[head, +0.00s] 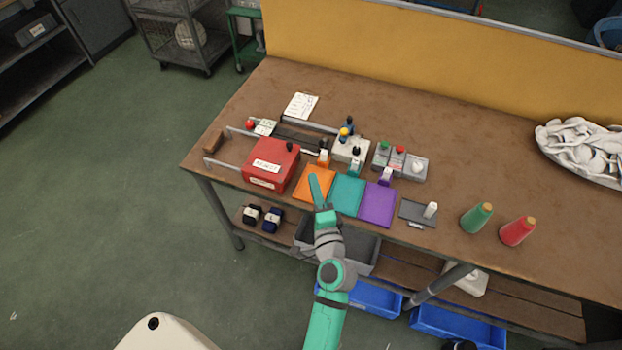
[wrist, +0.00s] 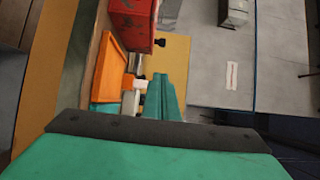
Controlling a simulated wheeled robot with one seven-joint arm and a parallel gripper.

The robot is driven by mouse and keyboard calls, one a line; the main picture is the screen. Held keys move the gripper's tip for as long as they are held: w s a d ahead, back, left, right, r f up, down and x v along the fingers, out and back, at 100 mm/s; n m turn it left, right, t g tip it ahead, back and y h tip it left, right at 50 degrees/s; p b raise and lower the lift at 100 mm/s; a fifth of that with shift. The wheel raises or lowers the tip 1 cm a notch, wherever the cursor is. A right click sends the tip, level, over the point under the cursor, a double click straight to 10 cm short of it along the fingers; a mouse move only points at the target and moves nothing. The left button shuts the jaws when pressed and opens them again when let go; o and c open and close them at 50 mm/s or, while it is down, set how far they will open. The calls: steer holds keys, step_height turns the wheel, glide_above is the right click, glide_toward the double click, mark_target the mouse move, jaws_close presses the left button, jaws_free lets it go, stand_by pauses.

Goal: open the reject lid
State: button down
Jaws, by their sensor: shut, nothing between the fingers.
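The red reject box (head: 262,177) stands at the left of the workbench, with white labels on its top and front. Its lid (head: 286,157) is down and carries a black knob (head: 289,146). In the wrist view the red box (wrist: 128,22) is at the top, with a black knob (wrist: 160,42) at its right. My gripper (head: 314,180) is over the orange pad (head: 322,190), to the right of the box and apart from it. In the wrist view my gripper (wrist: 163,80) shows as teal fingers, shut and empty.
A teal pad (head: 348,192) and a purple pad (head: 379,204) lie to the right of the orange one. Small grey control boxes (head: 351,150) with coloured buttons stand behind.

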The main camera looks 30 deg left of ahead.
steer(key=x, duration=0.8)
steer(key=shift+w+d, duration=0.1)
steer(key=shift+a, duration=1.95)
